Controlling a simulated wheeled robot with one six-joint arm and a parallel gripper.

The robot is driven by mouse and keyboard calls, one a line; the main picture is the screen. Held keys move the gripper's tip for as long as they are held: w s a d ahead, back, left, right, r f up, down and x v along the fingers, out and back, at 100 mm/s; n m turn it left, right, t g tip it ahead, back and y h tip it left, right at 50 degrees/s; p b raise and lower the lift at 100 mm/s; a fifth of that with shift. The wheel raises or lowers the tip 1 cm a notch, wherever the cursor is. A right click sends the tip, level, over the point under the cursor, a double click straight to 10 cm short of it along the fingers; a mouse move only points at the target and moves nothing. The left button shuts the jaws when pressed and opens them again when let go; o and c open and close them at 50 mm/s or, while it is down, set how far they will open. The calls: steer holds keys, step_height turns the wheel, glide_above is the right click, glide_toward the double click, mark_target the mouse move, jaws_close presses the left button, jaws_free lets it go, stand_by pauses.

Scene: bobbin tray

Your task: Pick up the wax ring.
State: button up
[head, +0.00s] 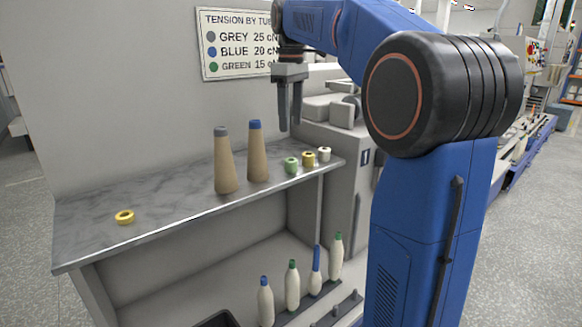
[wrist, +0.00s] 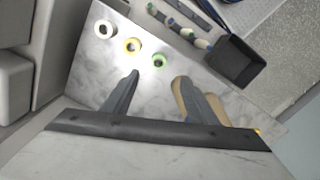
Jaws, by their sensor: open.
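The wax ring (head: 124,217) looks like the flat yellow ring lying alone near the left end of the marbled shelf in the head view. In the wrist view a small yellow sliver (wrist: 257,132) shows beside the gripper body; I cannot tell for sure that it is the ring. My gripper (head: 290,126) is open and empty, pointing down above the right part of the shelf, well apart from the ring. In the wrist view its two fingers (wrist: 159,78) are spread, with the shelf below.
Two tall tan cones, grey-tipped (head: 225,162) and blue-tipped (head: 257,152), stand mid-shelf. Small green (head: 291,165), yellow (head: 308,159) and white (head: 324,154) spools sit at its right end. Several bobbins (head: 292,287) stand below. The marbled shelf (head: 165,205) is clear between ring and cones.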

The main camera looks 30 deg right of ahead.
glide_above(291, 160)
steer(key=s, duration=0.1)
steer(key=f, duration=0.8)
steer(key=shift+s+a, duration=0.2)
steer(key=shift+a, duration=0.15)
steer(key=shift+w+d+f, duration=0.1)
steer(key=shift+f, duration=1.25)
steer(key=shift+w+f, duration=0.1)
steer(key=shift+f, duration=1.2)
steer(key=c, duration=1.1)
